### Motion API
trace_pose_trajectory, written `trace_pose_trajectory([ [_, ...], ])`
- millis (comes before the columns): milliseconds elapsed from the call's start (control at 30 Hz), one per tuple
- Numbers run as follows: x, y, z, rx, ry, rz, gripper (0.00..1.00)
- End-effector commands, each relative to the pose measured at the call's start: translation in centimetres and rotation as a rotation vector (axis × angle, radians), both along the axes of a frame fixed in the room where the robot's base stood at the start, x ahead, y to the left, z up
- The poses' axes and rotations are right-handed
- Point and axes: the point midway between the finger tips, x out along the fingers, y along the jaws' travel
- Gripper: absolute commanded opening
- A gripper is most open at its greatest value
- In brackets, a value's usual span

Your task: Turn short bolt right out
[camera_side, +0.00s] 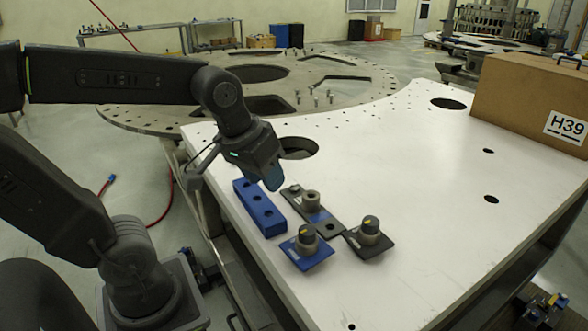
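My gripper (272,182) points down over the white plate, just above and behind the blue block and left of the flat strip. Its fingers are seen edge-on, so I cannot tell whether they are open or shut. A dark-capped grey cylinder (306,237) stands on a blue square plate (305,259). A similar one (370,228) stands on a black square plate (375,249). I cannot tell which of these is the short bolt.
A blue block with holes (260,209) lies near the left edge of the white plate (420,190). A cardboard box (530,98) marked H39 stands at the back right. Large round holes open in the plate. Its middle and right are mostly clear.

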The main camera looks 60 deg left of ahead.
Motion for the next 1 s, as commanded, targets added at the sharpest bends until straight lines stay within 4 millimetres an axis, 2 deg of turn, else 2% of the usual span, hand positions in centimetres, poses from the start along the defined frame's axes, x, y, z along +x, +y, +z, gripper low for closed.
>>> trace_pose_trajectory([
  [33, 1.7, 1.0, -0.2, -0.03, 0.042, 0.103, 0.38],
  [200, 6.8, 4.7, -1.5, -0.128, 0.153, 0.467, 0.38],
  [300, 9.4, 7.2, -2.9, -0.173, 0.212, 0.678, 0.38],
  [433, 12.0, 10.1, -5.0, -0.214, 0.272, 0.908, 0.38],
  [633, 13.7, 12.6, -7.1, -0.242, 0.316, 1.099, 0.38],
  [833, 13.8, 12.8, -8.5, -0.245, 0.325, 1.127, 0.38],
  [1000, 13.8, 12.8, -11.3, -0.244, 0.326, 1.124, 0.38],
])
